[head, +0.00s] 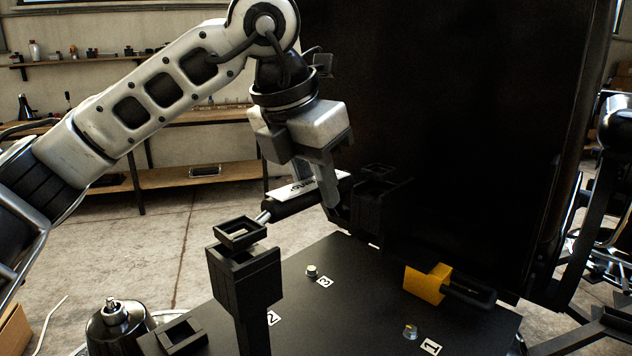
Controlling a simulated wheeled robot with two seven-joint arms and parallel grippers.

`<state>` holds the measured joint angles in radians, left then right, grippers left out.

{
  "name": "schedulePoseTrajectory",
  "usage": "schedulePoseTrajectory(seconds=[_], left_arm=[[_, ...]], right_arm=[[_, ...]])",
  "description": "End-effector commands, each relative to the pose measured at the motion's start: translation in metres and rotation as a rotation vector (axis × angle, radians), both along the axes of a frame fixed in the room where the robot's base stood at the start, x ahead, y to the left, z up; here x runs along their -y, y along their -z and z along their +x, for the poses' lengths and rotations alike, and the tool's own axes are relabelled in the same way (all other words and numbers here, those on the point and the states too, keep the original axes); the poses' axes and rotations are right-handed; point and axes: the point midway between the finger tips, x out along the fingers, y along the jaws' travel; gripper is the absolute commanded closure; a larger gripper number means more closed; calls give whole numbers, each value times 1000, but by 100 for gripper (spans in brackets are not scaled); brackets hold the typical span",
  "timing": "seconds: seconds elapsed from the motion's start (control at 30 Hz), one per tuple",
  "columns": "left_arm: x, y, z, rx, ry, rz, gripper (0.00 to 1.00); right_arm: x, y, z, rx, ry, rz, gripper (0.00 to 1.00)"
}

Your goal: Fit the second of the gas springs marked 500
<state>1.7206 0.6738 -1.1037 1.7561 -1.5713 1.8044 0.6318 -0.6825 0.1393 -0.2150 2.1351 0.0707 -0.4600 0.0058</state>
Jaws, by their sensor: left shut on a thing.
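My left gripper (333,200) comes down from above and is shut on a gas spring, a black cylinder (290,207) with a white label (294,188). The label's marking is upside down and hard to read. The spring lies nearly level, its thin silver rod (263,217) pointing left at the open square frame (240,232) on top of the near black post (245,282). Its other end reaches toward a second black post (372,207), partly hidden by the gripper and dark against the panel. I cannot tell whether either end is seated. My right gripper is not in view.
A large black panel (450,120) rises behind the black base plate (360,300). The plate carries number labels, small knobs (312,271) and a yellow block (427,284) with a black bar. A dark metal canister (118,328) stands at lower left. Shelves line the back wall.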

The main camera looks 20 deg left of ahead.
Motion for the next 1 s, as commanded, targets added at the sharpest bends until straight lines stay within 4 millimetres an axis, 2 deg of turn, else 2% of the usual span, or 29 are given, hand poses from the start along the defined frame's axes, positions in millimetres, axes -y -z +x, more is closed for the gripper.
schedulePoseTrajectory(seconds=[0.3, 1.0], left_arm=[[0, 0, 0, 2, 0, -1, 100], [0, 18, 0, 3, -1, -2, 100]], right_arm=[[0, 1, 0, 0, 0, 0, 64], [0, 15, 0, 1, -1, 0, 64]])
